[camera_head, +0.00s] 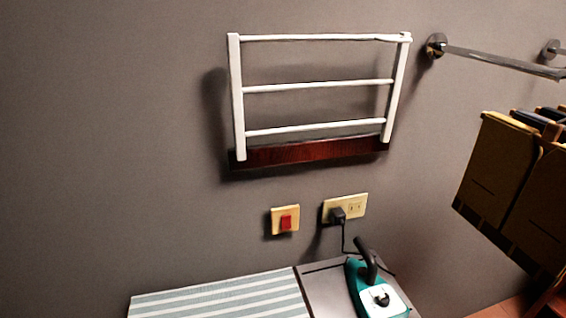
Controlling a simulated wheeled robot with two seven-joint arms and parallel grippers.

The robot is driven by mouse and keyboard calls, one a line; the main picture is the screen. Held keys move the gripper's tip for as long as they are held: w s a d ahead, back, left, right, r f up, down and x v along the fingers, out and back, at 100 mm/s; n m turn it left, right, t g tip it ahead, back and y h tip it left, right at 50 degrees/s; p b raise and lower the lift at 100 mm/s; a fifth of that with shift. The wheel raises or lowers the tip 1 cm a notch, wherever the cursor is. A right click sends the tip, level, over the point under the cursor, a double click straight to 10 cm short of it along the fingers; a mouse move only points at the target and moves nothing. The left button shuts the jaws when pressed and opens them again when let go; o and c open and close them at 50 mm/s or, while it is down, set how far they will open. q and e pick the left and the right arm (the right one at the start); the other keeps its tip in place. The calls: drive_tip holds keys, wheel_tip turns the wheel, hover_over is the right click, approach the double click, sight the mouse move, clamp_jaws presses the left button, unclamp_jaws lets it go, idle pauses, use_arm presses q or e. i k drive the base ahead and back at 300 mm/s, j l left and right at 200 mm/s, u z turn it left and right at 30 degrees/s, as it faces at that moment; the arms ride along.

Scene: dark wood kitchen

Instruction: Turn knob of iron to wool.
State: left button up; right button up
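The iron (360,286) is teal with a black handle and stands on the grey end of the ironing board, at the bottom of the head view. Its knob (381,299) is a small dark dial on a white face that points toward me. The setting marks on the face are too small to read. A dark cord runs from the iron up to a plug in the wall outlet (357,205). Neither of my grippers is in view.
The board's striped cover (225,298) lies left of the iron. A red switch (286,223), a white wall rack (315,86) and a metal rail (500,60) are on the wall.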

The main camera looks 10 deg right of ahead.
sight(383, 300)
drive_tip(key=z, duration=1.3)
